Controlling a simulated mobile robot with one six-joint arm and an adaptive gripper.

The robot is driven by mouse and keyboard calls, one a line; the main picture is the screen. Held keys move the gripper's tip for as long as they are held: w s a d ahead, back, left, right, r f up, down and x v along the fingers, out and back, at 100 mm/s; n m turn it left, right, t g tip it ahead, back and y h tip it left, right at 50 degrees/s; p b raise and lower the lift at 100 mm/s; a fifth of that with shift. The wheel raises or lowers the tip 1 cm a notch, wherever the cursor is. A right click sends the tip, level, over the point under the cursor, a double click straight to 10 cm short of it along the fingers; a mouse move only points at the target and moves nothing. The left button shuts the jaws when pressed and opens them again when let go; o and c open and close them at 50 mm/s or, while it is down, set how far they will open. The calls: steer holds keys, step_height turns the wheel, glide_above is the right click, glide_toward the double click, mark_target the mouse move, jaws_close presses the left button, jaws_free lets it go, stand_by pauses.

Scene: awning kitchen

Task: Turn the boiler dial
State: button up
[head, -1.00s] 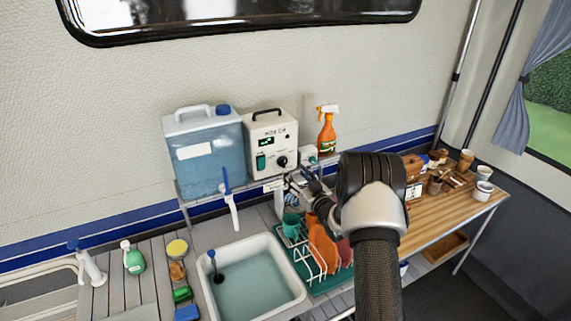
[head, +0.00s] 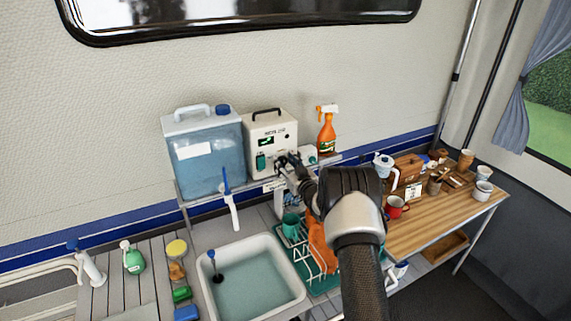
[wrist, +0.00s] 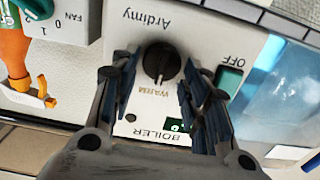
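The boiler (head: 268,128) is a white box with a black top handle, standing on the shelf behind the sink. Its label reads upside down in the wrist view. The black round dial (wrist: 160,63) has a white pointer mark, with the word WARM beside it. My gripper (wrist: 160,75) is open, with one finger on each side of the dial and small gaps showing. I cannot tell whether the fingertips touch the panel. In the head view my gripper (head: 282,160) is in front of the boiler's lower right face and hides the dial.
A green OFF switch (wrist: 229,79) sits beside the dial. A blue water tank (head: 207,155) stands left of the boiler. A fan control box (wrist: 60,20) and an orange spray bottle (head: 326,131) stand to its right. The sink (head: 285,250) and dish rack (head: 325,277) lie below.

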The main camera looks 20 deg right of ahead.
steer(key=c, duration=0.7)
steer(key=shift+b, duration=0.45)
steer(key=n+b, duration=0.1)
steer(key=b, duration=0.1)
steer(key=n+b, duration=0.1)
steer(key=b, duration=0.1)
steer(key=shift+a+f+n, duration=0.15)
steer(key=shift+f+n, duration=0.1)
steer(key=shift+n, duration=0.15)
steer(key=n+b, duration=0.2)
steer(key=b, duration=0.3)
steer(key=shift+a+f+n, duration=0.1)
steer(key=shift+n, duration=0.3)
steer(key=n+b, duration=0.6)
steer(key=b, duration=0.3)
steer(key=shift+a, duration=0.2)
steer(key=shift+n, duration=0.3)
